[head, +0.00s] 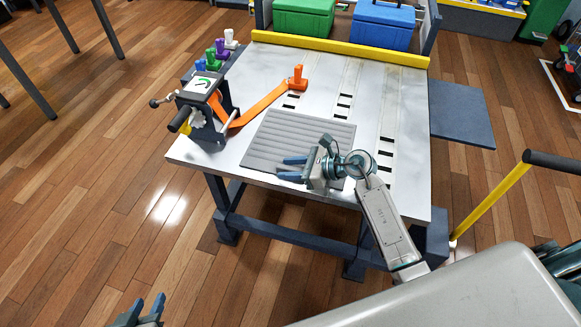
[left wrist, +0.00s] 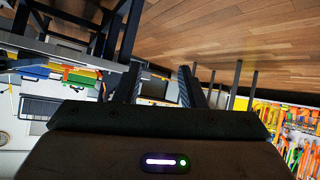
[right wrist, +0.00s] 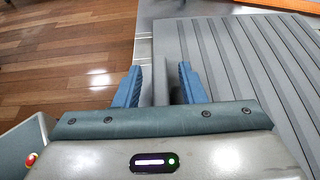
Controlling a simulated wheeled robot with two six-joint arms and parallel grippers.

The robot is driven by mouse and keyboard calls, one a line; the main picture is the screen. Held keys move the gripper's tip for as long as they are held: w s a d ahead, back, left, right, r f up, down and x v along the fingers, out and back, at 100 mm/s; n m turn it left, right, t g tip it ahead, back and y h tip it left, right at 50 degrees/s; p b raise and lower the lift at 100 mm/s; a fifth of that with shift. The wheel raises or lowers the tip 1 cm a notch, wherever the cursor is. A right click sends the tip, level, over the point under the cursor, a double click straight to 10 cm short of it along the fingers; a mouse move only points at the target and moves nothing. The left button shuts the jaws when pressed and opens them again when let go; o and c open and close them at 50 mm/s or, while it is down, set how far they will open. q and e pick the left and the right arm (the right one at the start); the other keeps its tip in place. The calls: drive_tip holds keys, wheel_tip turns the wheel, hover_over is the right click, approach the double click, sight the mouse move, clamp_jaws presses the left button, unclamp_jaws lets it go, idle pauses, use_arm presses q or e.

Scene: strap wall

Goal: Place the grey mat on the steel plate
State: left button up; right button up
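The ribbed grey mat (head: 295,140) lies flat on the steel plate (head: 395,120) that forms the table top, near its front edge. The mat also fills the right side of the right wrist view (right wrist: 240,60). My right gripper (head: 291,168) is over the front part of the mat, fingers pointing left. Its fingertips (right wrist: 161,85) are apart, with the mat's edge showing between them; I cannot tell whether they touch it. My left gripper (head: 142,308) is low at the bottom left, away from the table, open and empty between its fingers (left wrist: 158,85).
A strap winder (head: 205,105) with an orange strap (head: 260,104) stands at the plate's left edge, the strap running to an orange peg (head: 297,78). A yellow rail (head: 340,48) and green (head: 303,18) and blue (head: 383,24) boxes stand behind. Dark slots mark the plate's right side.

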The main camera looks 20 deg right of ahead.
drive_tip(key=v, duration=1.2)
drive_tip(key=shift+a, duration=0.1)
drive_tip(key=s+r+m+t+h, duration=0.2)
drive_tip(key=r+m+t, duration=0.3)
drive_tip(key=m, duration=0.7)
drive_tip(key=s+r+m+t+h, duration=0.25)
drive_tip(key=m+t, duration=0.45)
drive_tip(key=m, duration=0.5)
drive_tip(key=s+d+f+m+g+h, duration=0.2)
drive_tip(key=s+f+m+g+h, duration=0.4)
drive_tip(key=m, duration=1.1)
drive_tip(key=s+a+f+m+g+y, duration=0.1)
drive_tip(key=s+a+f+m+g, duration=0.2)
drive_tip(key=s, duration=0.6)
wheel_tip(320, 180, down, 4)
drive_tip(key=a+m, duration=0.2)
drive_tip(key=m, duration=0.1)
drive_tip(key=shift+s+f+g, duration=0.2)
drive_tip(key=shift+s+g, duration=0.1)
